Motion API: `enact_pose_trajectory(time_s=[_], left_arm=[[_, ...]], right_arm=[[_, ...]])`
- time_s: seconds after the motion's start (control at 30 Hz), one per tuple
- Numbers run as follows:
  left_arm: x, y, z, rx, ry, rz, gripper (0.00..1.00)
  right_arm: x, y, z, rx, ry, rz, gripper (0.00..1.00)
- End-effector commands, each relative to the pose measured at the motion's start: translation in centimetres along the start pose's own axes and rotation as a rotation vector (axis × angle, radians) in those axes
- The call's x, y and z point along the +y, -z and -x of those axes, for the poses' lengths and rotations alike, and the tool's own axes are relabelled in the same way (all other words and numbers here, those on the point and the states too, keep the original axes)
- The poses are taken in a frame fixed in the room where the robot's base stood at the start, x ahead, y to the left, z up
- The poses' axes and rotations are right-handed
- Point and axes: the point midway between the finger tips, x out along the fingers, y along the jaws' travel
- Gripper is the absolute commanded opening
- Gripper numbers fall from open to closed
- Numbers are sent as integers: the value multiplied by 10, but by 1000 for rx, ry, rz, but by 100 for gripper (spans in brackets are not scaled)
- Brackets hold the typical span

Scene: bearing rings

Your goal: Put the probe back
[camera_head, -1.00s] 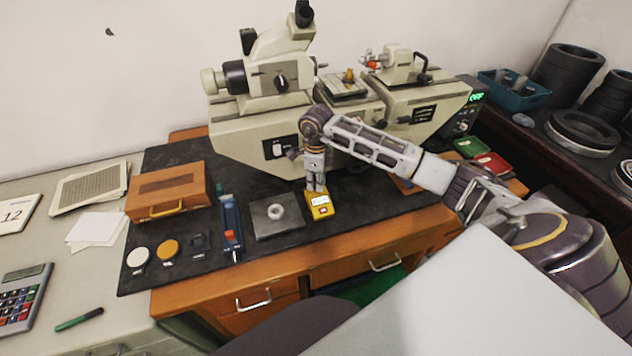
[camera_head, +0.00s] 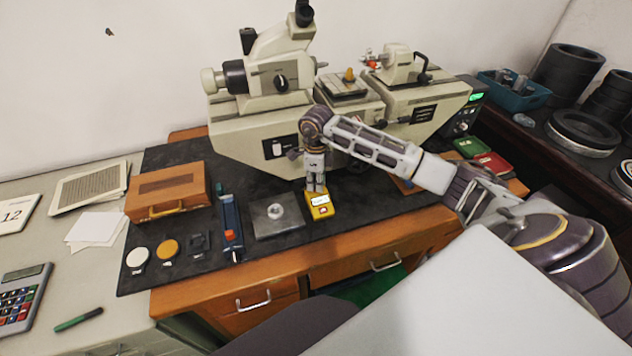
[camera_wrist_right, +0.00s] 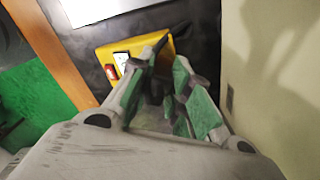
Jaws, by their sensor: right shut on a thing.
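A yellow instrument (camera_head: 319,206) with a small pale display and a red button lies on the black mat, in front of the big beige machine. It also shows in the right wrist view (camera_wrist_right: 113,58). My right gripper (camera_head: 316,187) points down at the back end of the instrument. In the right wrist view its green-padded fingers (camera_wrist_right: 166,88) are closed around a dark, slim piece beside the instrument, which looks like the probe (camera_wrist_right: 157,90). Most of that piece is hidden by the fingers, and I cannot tell whether it touches the instrument. My left gripper is out of view.
A steel plate with a ring (camera_head: 277,220) lies just left of the instrument. Left of it are a blue tool (camera_head: 230,225), small discs (camera_head: 167,249) and a wooden case (camera_head: 168,192). The beige machine (camera_head: 260,130) stands close behind my right gripper. The mat's front edge is near.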

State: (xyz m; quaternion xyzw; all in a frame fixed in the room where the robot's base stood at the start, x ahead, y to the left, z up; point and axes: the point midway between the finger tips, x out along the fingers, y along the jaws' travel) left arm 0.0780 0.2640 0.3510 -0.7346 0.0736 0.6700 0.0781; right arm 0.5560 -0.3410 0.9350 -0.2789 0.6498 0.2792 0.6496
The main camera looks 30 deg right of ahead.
Motion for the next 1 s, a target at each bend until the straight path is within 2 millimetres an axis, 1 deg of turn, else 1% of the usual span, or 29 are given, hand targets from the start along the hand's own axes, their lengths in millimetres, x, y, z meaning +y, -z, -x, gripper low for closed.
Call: enact_pose_trajectory(time_s=[0.47, 0.5, 0.7, 1.0], left_arm=[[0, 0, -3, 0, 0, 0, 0], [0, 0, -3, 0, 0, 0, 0], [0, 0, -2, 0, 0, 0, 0], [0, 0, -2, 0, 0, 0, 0]], right_arm=[[0, 0, -3, 0, 0, 0, 0], [0, 0, -3, 0, 0, 0, 20], [0, 0, -3, 0, 0, 0, 44], [0, 0, -3, 0, 0, 0, 44]])
